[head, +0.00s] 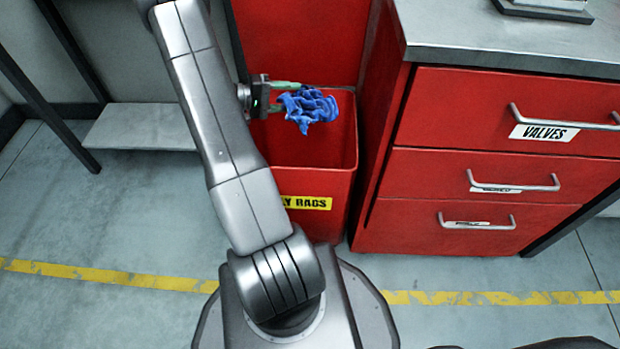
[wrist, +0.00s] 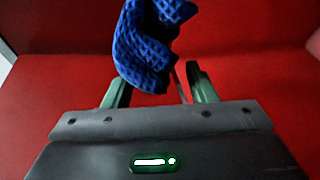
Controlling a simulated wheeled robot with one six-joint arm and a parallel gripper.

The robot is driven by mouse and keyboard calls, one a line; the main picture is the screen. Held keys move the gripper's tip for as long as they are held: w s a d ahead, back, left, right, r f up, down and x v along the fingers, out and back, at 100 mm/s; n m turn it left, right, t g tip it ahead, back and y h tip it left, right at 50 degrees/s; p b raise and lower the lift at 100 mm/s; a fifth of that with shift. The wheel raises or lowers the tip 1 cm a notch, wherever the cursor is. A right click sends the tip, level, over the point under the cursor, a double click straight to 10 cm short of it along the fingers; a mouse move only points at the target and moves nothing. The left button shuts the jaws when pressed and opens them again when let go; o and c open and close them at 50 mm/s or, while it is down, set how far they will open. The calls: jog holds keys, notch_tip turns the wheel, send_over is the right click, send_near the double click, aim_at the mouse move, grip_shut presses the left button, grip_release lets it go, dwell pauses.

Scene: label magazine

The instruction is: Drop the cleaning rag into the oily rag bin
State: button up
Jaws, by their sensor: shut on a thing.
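The cleaning rag (head: 309,107) is blue and crumpled, with a waffle texture in the wrist view (wrist: 146,42). My gripper (head: 290,96) is shut on it and holds it above the open mouth of the oily rag bin (head: 330,183). The bin is red, with a yellow label partly hidden by my arm. In the wrist view the rag hangs between the green fingertips (wrist: 160,88), and red surfaces fill the background. The bin's bottom is not visible.
A red drawer cabinet (head: 490,190) with a grey top stands close to the bin's right side; one drawer reads VALVES. A grey low shelf (head: 140,127) with dark legs is at the left. A yellow floor line (head: 110,275) crosses in front.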

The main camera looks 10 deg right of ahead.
jog(key=shift+f+b, duration=0.95)
jog(key=shift+f, duration=1.85)
jog(key=o, duration=1)
jog(key=shift+o, duration=0.2)
jog(key=shift+r, duration=0.1)
notch_tip(320, 180, up, 10)
jog(key=p, duration=0.3)
notch_tip(320, 180, down, 10)
jog(key=b, duration=0.3)
jog(key=shift+r+p, duration=1)
jog(key=shift+r, duration=1.7)
